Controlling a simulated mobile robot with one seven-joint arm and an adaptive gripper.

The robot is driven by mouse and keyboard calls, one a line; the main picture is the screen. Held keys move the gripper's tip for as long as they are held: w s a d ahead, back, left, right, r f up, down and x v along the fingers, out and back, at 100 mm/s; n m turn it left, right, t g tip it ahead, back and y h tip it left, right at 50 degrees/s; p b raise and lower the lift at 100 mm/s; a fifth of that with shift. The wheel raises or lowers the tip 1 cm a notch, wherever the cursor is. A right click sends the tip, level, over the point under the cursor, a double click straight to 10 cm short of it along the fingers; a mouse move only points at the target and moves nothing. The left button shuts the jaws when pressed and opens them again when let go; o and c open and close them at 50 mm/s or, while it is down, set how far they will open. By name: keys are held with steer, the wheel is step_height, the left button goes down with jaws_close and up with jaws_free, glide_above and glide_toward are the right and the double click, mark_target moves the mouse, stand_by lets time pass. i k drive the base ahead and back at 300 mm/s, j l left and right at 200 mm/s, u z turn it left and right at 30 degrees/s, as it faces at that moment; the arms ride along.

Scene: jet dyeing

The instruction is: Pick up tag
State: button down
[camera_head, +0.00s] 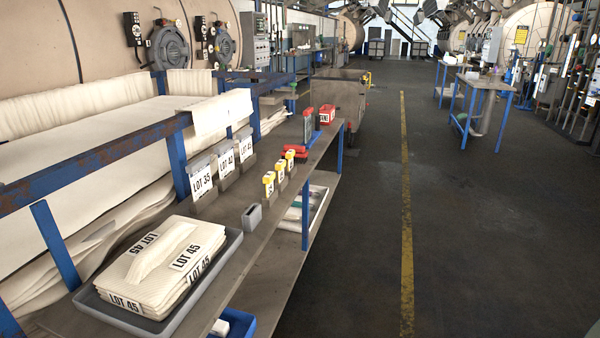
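Several tag-like items stand on the grey bench (285,188). Three white lot cards stand in holders in a row at the back: one reads LOT 35 (202,181), one looks like LOT 42 (226,161), and a farther one (246,147) is hard to read. In front are three small yellow tags, near (269,180), middle (280,167) and far (290,157), upright with small dark print. A small grey holder (252,217) nearer me looks empty. I cannot tell which tag is meant. My gripper is not in view.
A grey tray (225,257) holds folded cream cloth (165,262) marked LOT 45. Red items (327,114) stand farther along the bench. A blue rail (90,160) runs behind it at left. Dark floor (480,230) is clear right of the yellow line (406,220).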

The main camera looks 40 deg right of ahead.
mark_target(280, 164)
steer(key=l+z, duration=0.1)
steer(key=l, duration=0.55)
steer(key=i+l+z, duration=0.1)
steer(key=l, duration=0.55)
steer(key=l+z, duration=0.1)
steer(key=l, duration=0.55)
steer(key=i, duration=0.05)
